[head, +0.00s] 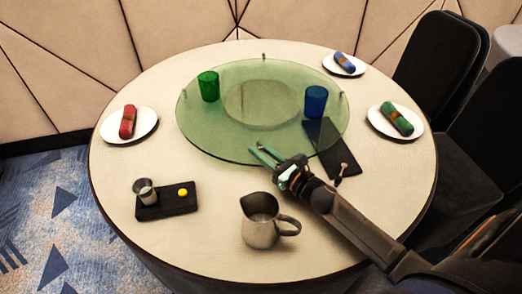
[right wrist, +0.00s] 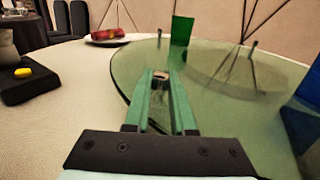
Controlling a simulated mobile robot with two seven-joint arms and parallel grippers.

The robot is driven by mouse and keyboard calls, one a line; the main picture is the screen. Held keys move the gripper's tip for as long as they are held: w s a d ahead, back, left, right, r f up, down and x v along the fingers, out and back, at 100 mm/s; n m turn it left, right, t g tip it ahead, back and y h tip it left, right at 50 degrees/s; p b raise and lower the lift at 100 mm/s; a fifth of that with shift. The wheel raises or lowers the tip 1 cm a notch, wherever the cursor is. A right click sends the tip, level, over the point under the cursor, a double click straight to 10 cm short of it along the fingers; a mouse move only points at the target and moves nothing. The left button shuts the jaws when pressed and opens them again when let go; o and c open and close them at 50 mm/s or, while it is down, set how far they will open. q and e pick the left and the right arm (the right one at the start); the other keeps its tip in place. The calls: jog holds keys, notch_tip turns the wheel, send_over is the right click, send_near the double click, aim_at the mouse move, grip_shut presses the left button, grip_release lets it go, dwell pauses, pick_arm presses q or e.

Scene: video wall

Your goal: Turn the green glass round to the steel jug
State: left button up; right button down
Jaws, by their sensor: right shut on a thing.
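The green glass (head: 209,86) stands upright on the left back part of a round green see-through turntable (head: 225,128). It also shows in the right wrist view (right wrist: 181,30), beyond my fingers. The steel jug (head: 258,225) stands on the table in front of the turntable, its handle to the right. My right gripper (head: 262,152) is at the turntable's near rim. In the right wrist view its green fingers (right wrist: 160,78) are closed around a small peg on the rim (right wrist: 161,74). The peg is mostly hidden. My left gripper is not in view.
A blue glass (head: 316,102) stands on the turntable's right side. A black tray (head: 165,208) holds a steel cup and a yellow thing. Plates with rolled napkins stand left (head: 146,126), back (head: 338,69) and right (head: 391,128). A dark slab (head: 338,158) lies beneath the turntable's right edge.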

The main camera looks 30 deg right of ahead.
dwell(0.5)
jog(key=shift+s+d+f, duration=0.15)
jog(key=shift+s+d, duration=0.05)
jog(key=shift+d, duration=0.15)
jog(key=d, duration=0.1)
jog(key=s+d, duration=0.1)
jog(key=shift+s+d+b, duration=0.2)
jog(key=shift+d+b, duration=0.1)
jog(key=shift+d, duration=0.1)
jog(key=c, duration=0.8)
grip_release()
jog(key=shift+w, duration=0.1)
jog(key=shift+o, duration=0.2)
jog(key=v, duration=1.2)
jog(key=shift+s+r+b, duration=0.2)
jog(key=shift+s+b, duration=0.1)
jog(key=shift+b, duration=0.05)
